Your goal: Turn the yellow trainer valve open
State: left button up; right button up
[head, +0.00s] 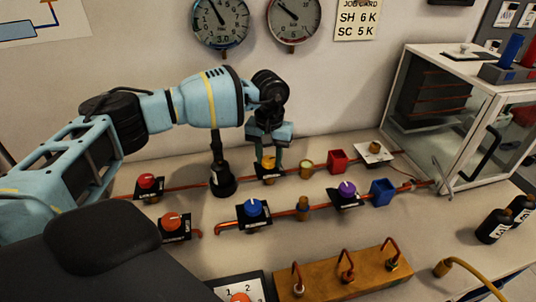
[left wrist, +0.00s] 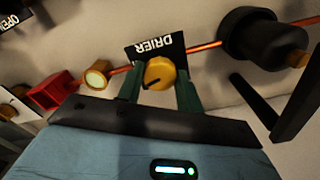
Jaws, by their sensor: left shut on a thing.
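The yellow valve knob (head: 268,162) sits on a copper pipe along the back of the bench. In the left wrist view the knob (left wrist: 159,73) has a dark pointer mark toward its lower left. Beside it is a black label plate (left wrist: 150,46) that appears to read DRIER, seen upside down. My left gripper (head: 268,154) comes down over the knob from above. Its two green fingers are shut on the knob, one on each side, and they partly hide it. My right gripper is not in view.
A black cylindrical fitting (head: 222,180) stands on the same pipe to the left. A brass fitting (head: 306,169) and a red box (head: 337,161) are to the right. Blue (head: 252,208) and purple (head: 347,188) knobs are on the nearer pipe. A glass cabinet (head: 463,118) stands at right.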

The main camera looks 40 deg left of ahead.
aim_at(269, 159)
pick_arm(q)
jog(key=shift+r+n, duration=0.1)
jog(key=shift+n, duration=0.9)
jog(key=n+p, duration=0.1)
jog(key=n, duration=0.3)
jog(key=shift+n+p, duration=0.3)
jog(key=n+p, duration=0.1)
jog(key=n, duration=0.4)
jog(key=shift+n+p, duration=0.5)
jog(key=shift+n, duration=1.1)
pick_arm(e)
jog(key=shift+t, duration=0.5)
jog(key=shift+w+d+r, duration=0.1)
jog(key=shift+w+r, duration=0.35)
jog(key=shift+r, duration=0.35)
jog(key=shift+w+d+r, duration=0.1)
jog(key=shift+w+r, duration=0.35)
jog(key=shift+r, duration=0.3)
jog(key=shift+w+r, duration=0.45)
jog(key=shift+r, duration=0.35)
pick_arm(q)
jog(key=o, duration=1)
jog(key=shift+r, duration=3.85)
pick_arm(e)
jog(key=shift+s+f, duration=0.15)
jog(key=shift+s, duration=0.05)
